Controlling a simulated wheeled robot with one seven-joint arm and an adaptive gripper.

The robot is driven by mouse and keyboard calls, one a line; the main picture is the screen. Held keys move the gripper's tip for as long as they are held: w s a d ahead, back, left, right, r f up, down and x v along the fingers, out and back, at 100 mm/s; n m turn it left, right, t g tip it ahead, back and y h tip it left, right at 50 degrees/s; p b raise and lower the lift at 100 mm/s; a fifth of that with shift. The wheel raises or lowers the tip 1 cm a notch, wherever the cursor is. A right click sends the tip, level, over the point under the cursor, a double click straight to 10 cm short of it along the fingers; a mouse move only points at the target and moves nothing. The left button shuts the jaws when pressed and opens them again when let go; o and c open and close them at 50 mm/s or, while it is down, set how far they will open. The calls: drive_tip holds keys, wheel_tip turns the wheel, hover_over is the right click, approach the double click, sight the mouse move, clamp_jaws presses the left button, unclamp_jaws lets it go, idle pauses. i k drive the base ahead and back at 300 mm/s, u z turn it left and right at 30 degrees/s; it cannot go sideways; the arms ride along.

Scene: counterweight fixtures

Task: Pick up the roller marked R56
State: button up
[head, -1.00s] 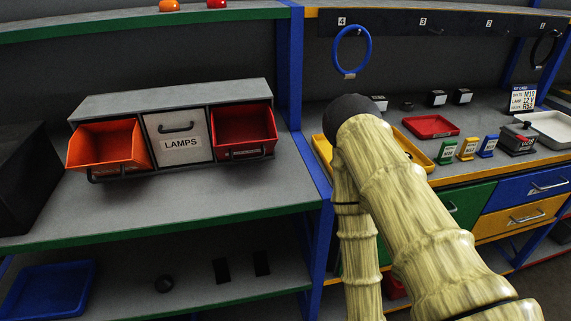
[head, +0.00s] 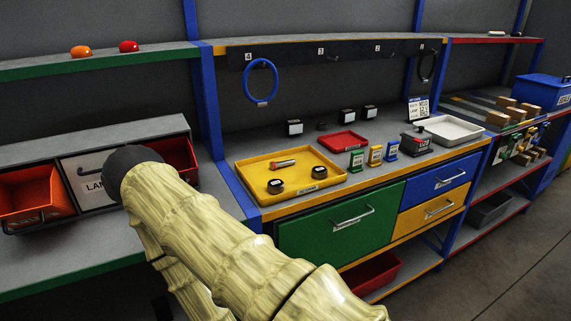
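No marking R56 can be read in the head view. Two short dark round pieces with pale labels, the left one (head: 275,187) and the right one (head: 305,186), stand in the yellow tray (head: 248,178) on the workbench; their text is too small to read. I cannot tell which, if any, is the roller. My pale ribbed arm crosses the lower left; my gripper itself is not visible.
A small red and silver cylinder (head: 283,163) lies in the yellow tray. A red tray (head: 343,140), green, yellow and blue labelled holders, a grey box (head: 416,143) and a white tray (head: 450,130) share the bench. A blue ring (head: 247,82) hangs above. Open floor shows lower right.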

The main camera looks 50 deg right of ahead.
sight(276, 187)
drive_tip(key=k, duration=0.7)
drive_tip(key=z, duration=0.95)
drive_tip(key=i, duration=0.4)
drive_tip(key=u, duration=0.05)
